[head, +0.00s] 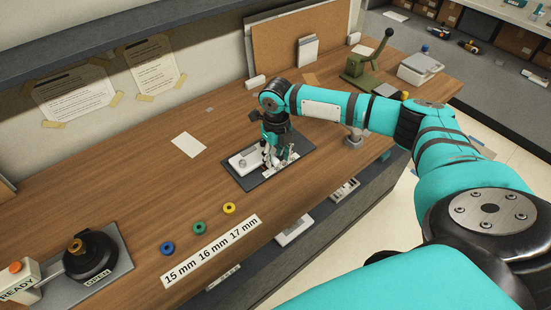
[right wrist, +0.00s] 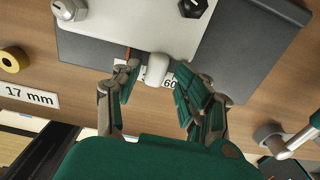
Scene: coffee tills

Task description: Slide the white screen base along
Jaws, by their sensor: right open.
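The white screen base (head: 244,160) lies on a dark grey plate (head: 240,180) on the wooden bench. My right gripper (head: 270,158) is over the near right part of the plate. In the wrist view the right gripper (right wrist: 157,76) is open, with one finger on each side of the tab; contact is not clear. A label partly reading "60" is half hidden behind the fingers. My left gripper is not in view.
Blue (head: 167,248), green (head: 199,228) and yellow (head: 229,208) rings lie left of the plate by a millimetre label strip (head: 212,250). A green lever press (head: 365,66) stands at the back right. A black device (head: 90,255) sits front left.

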